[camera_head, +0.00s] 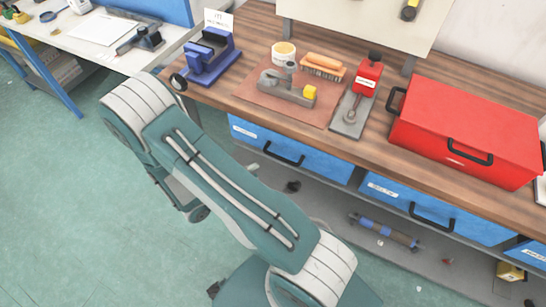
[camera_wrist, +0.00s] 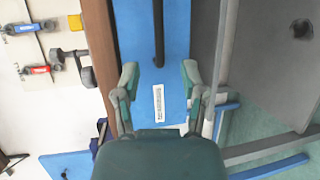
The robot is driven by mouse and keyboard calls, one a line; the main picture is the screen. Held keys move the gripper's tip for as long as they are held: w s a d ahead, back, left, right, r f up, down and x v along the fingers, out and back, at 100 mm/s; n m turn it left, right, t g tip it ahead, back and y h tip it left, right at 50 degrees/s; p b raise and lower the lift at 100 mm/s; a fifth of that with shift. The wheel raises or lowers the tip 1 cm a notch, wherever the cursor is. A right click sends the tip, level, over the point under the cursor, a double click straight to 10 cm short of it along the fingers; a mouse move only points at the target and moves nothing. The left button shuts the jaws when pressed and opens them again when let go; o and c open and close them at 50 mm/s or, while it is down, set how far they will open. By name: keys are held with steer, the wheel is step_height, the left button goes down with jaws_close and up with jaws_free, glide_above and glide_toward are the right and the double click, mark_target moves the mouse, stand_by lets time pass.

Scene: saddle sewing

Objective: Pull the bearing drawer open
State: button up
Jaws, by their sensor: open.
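A row of blue drawers sits under the wooden bench top. The left drawer (camera_head: 325,163) has a black handle (camera_head: 285,155) and a white label; its lettering is too small to read. The middle drawer (camera_head: 470,226) also has a black handle and a label. Both look closed. In the wrist view a blue drawer front (camera_wrist: 175,60), apparently the left one, fills the middle, with its black handle (camera_wrist: 158,35) and white label (camera_wrist: 159,103). My gripper (camera_wrist: 160,72) is open and empty in front of it, fingers either side of the label's line. In the head view my arm hides the gripper.
On the bench top (camera_head: 385,140) stand a red toolbox (camera_head: 470,125), a red tool (camera_head: 368,75), a brush (camera_head: 323,67) and a blue device (camera_head: 210,57). A grey shelf (camera_head: 335,205) runs below the drawers. A white table (camera_head: 95,45) stands at the left. The teal floor (camera_head: 50,180) is clear.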

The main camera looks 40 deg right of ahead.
mark_target(279, 157)
steer(key=d, duration=0.3)
steer(key=d+f, duration=0.1)
steer(key=d, duration=0.6)
steer(key=shift+d+f, duration=0.15)
steer(key=shift+f, duration=0.25)
steer(key=shift+s, duration=0.1)
jaws_close()
